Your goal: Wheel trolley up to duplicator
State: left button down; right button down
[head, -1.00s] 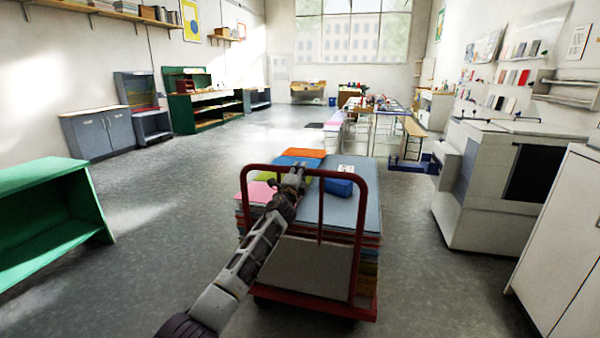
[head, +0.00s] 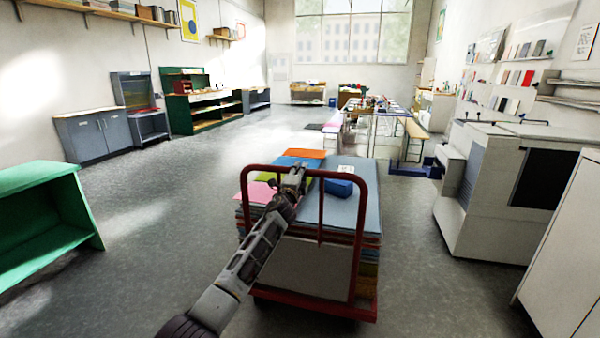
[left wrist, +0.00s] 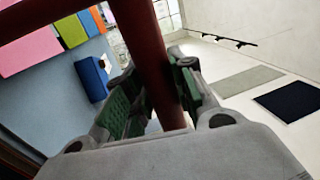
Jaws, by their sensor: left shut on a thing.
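The trolley (head: 318,306) stands in front of me, with a red base and a red tubular handle. Flat stacks of coloured sheets and a blue block (head: 339,187) lie on it. My left gripper (head: 296,178) is shut on the handle near its top bar. In the left wrist view, the red handle bar (left wrist: 146,45) passes between the fingers of my gripper (left wrist: 155,95). The pale grey machine with dark panels, which looks like the duplicator (head: 497,210), stands ahead and right of the trolley, apart from it. My right gripper is not in view.
A white cabinet (head: 570,255) stands close on the right, before the machine. A green shelf unit (head: 45,178) is at the left. Work tables (head: 372,120) and a bench stand ahead, beyond the trolley. The grey floor is open to the left and centre.

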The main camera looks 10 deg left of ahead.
pick_arm(q)
jog(key=shift+a+r, duration=0.2)
jog(key=c, duration=1.5)
grip_release()
jog(key=o, duration=0.3)
jog(key=shift+w+d+f, duration=0.1)
jog(key=shift+w+f, duration=0.15)
jog(key=shift+o, duration=0.2)
jog(key=shift+s+r, duration=0.1)
jog(key=shift+s, duration=0.15)
jog(key=shift+s+f, duration=0.25)
jog(key=shift+s, duration=0.4)
jog(key=s+f, duration=0.2)
jog(key=s, duration=0.8)
jog(key=shift+a, duration=0.2)
